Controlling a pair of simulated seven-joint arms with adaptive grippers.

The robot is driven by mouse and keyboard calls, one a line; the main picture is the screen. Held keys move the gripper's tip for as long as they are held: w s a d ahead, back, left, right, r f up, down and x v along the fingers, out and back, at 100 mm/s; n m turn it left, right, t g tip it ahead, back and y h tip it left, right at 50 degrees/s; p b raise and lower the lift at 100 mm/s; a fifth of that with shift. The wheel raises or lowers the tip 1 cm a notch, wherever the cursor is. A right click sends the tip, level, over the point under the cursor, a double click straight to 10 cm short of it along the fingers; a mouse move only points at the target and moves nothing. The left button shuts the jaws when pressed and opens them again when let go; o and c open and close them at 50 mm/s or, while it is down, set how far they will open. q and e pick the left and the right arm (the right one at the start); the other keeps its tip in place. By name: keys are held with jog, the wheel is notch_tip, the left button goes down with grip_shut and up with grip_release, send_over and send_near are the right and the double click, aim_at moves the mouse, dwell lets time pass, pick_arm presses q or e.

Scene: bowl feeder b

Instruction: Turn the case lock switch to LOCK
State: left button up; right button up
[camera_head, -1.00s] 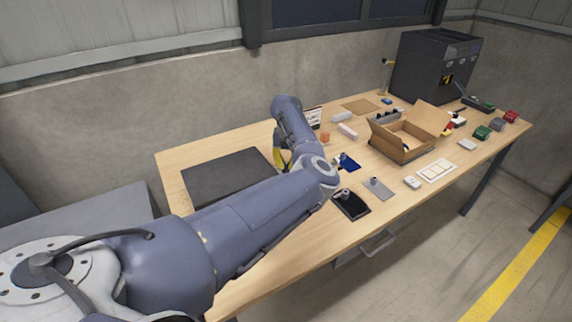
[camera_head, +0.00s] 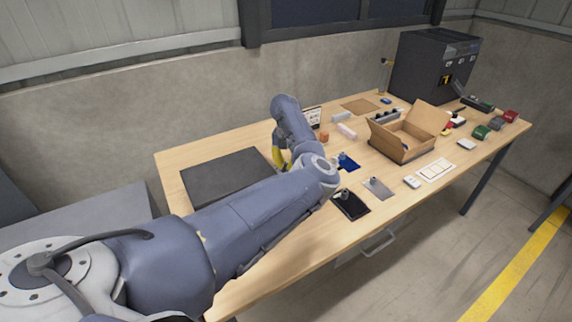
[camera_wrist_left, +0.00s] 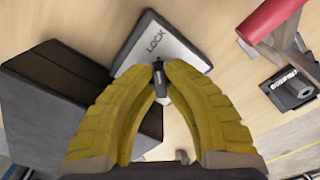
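In the left wrist view, a pale plate (camera_wrist_left: 178,46) marked LOCK in dark letters lies on the wooden surface. A small grey and black switch lever (camera_wrist_left: 160,88) shows between the yellow fingers of my left gripper (camera_wrist_left: 165,66). The fingertips nearly meet around the lever, at the plate's lower edge; the fingers hide part of the lever and plate. In the head view, the same gripper (camera_head: 280,156) shows as yellow fingers pointing down over the table, partly behind my arm. I cannot pick out the LOCK plate in the head view. My right gripper is not in view.
In the head view, the table holds a dark mat (camera_head: 222,178), an open cardboard box (camera_head: 405,145) and several small items.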

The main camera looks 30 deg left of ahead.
aim_at(286, 164)
pick_arm(q)
jog(key=o, duration=0.5)
notch_tip(286, 164, up, 12)
dwell(0.6)
